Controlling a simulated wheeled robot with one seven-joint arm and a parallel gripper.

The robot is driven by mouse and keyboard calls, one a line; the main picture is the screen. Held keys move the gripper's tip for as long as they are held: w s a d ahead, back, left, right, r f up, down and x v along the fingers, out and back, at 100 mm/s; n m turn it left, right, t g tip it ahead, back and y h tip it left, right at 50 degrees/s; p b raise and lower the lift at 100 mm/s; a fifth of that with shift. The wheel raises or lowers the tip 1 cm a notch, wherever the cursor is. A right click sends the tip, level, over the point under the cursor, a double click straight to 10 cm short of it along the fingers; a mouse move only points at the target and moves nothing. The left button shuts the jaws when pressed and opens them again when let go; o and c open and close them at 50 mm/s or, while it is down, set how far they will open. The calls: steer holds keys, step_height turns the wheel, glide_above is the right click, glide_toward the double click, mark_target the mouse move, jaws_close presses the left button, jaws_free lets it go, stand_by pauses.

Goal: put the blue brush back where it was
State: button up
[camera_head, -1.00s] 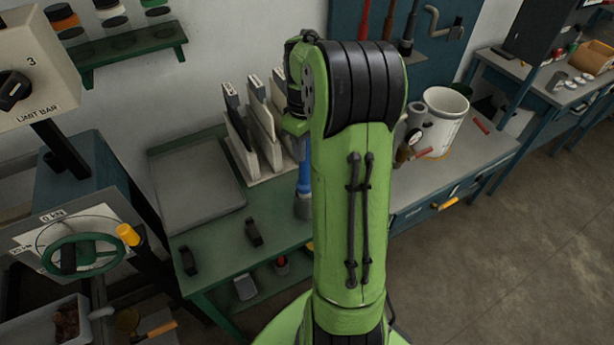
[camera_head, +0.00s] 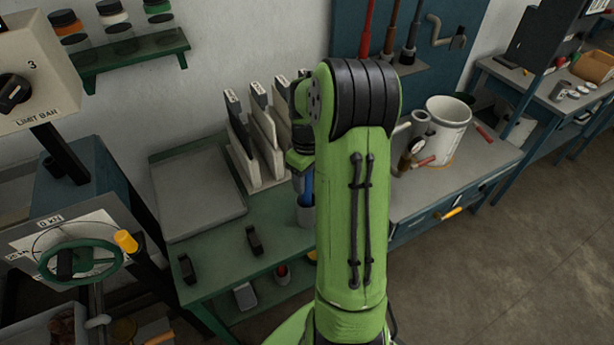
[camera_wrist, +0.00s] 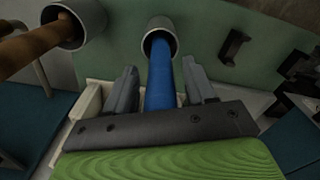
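The blue brush (camera_wrist: 163,82) stands with its lower end inside a grey cup (camera_wrist: 160,36); its head is hidden in the cup. In the head view its blue handle (camera_head: 308,188) rises from that cup (camera_head: 306,213) on the green bench, partly hidden by my arm. My gripper (camera_wrist: 160,88) is over the cup with the handle between its two grey fingers. The fingers look apart, with a narrow gap beside the handle. In the head view my fingers are hard to make out.
A second cup (camera_wrist: 72,25) with a brown handle (camera_wrist: 35,48) is close at left in the wrist view. Upright files in a rack (camera_head: 265,180) and a grey tray (camera_head: 200,200) are left of the brush. A white bucket (camera_head: 447,130) stands on the right bench.

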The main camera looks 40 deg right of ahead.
steer(key=shift+r, duration=0.1)
step_height(320, 180, up, 12)
steer(key=shift+f+p, duration=0.1)
steer(key=shift+p, duration=1)
steer(key=shift+a+r, duration=0.15)
steer(key=shift+r, duration=0.2)
steer(key=s+a+r+t+h, duration=0.1)
steer(key=s+a+r, duration=0.25)
steer(key=a, duration=0.45)
steer(key=s+a+r+t+h, duration=0.1)
steer(key=s+a+r+t, duration=0.2)
steer(key=a, duration=0.4)
steer(key=s+a+f+m+t+y, duration=0.1)
steer(key=s+a+y, duration=0.1)
steer(key=s+a, duration=0.6)
steer(key=shift+s+t, duration=0.3)
steer(key=shift+s, duration=0.2)
steer(key=shift+d, duration=0.1)
